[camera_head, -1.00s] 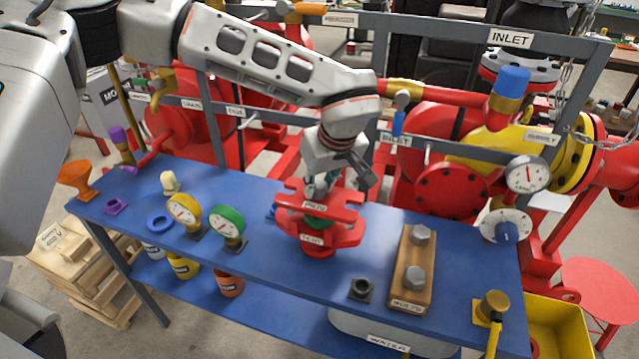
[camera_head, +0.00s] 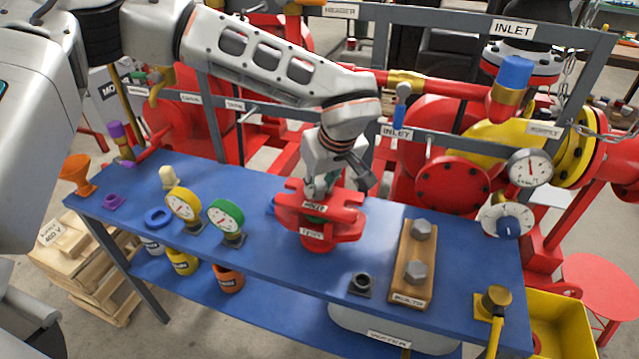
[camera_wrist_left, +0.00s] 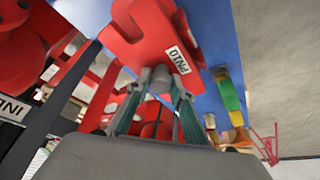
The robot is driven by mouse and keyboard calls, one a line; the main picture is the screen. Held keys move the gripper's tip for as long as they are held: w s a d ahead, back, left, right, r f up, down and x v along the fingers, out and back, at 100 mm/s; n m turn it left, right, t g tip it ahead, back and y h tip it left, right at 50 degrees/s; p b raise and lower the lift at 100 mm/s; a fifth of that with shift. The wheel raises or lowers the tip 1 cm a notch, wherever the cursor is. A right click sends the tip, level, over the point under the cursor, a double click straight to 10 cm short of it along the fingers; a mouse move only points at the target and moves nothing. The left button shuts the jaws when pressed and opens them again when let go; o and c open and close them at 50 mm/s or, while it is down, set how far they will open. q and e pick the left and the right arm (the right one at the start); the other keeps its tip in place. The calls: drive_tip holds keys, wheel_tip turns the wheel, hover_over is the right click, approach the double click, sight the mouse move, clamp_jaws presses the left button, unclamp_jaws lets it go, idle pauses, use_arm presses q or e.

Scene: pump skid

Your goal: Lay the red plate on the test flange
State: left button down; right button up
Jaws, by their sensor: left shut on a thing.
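The red plate (camera_head: 345,203) with a small white label is in my left gripper (camera_head: 322,188), which is shut on it from above. The red test flange (camera_head: 318,242) stands on the blue bench directly below the plate. The plate looks roughly level and very close over the flange; I cannot tell whether they touch. In the left wrist view the plate (camera_wrist_left: 145,32) shows its notched edge and label, with the gripper's fingers (camera_wrist_left: 160,85) at its near edge. My right gripper is not in view.
On the blue bench (camera_head: 290,262), a green gauge (camera_head: 226,216) and a yellow gauge (camera_head: 184,205) stand left of the flange. A wooden bolt block (camera_head: 402,290) and a dark nut (camera_head: 361,283) lie to the right. A grey frame rail (camera_head: 450,140) runs behind.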

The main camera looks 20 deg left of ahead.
use_arm(q)
drive_tip(key=shift+f+b, duration=0.5)
drive_tip(key=shift+f, duration=0.45)
drive_tip(key=c, duration=1.7)
unclamp_jaws()
